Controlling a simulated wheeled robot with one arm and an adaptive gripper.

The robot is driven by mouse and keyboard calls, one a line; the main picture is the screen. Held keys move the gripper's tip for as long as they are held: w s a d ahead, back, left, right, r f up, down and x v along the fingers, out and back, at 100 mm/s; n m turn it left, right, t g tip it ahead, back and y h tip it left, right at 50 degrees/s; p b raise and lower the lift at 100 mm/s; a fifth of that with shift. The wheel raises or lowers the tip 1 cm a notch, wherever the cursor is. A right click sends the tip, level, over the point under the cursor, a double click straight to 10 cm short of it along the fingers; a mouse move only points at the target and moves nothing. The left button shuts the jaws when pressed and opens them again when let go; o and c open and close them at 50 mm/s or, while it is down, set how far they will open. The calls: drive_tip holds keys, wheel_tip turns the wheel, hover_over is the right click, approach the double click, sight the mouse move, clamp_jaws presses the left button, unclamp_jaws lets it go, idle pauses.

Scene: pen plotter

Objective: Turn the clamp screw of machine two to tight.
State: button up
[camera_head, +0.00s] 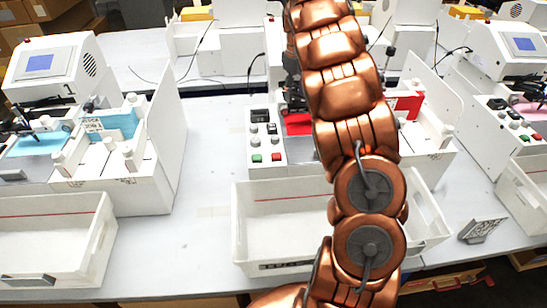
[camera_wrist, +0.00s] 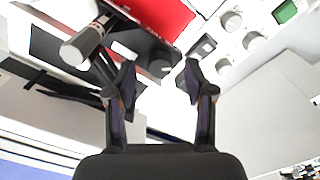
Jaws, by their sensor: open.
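The middle machine (camera_head: 262,175), with a red sheet (camera_head: 298,124) on its bed, stands behind my copper arm; its number is not readable. My gripper (camera_wrist: 160,69) is open, with its two dark fingers apart and nothing held between them. In the head view my arm hides most of the carriage and the fingers.
A control panel with knobs and green and red buttons (camera_head: 257,158) is left of the red sheet. A white bin (camera_head: 285,240) stands in front. Similar machines stand left (camera_head: 105,165) and right (camera_head: 497,135). The table between left and middle machines is clear.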

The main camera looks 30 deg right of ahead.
sight(295, 98)
drive_tip(key=shift+r+b, duration=0.7)
drive_tip(key=shift+r, duration=2.4)
drive_tip(key=s+a+f+m+g, duration=0.1)
drive_tip(key=s+a+f+m, duration=0.1)
drive_tip(key=s+a, duration=2)
drive_tip(key=shift+s+f+m, duration=0.4)
drive_tip(key=shift+s+m, duration=0.25)
drive_tip(key=shift+m, duration=0.05)
drive_tip(key=s+a+f, duration=0.3)
drive_tip(key=s+f, duration=0.1)
drive_tip(key=s, duration=0.3)
drive_tip(key=s+a+f, duration=0.3)
drive_tip(key=s+f, duration=0.1)
drive_tip(key=s, duration=0.4)
drive_tip(key=shift+s+a+n+g, duration=0.15)
drive_tip(key=shift+n+g, duration=0.25)
drive_tip(key=shift+r, duration=0.1)
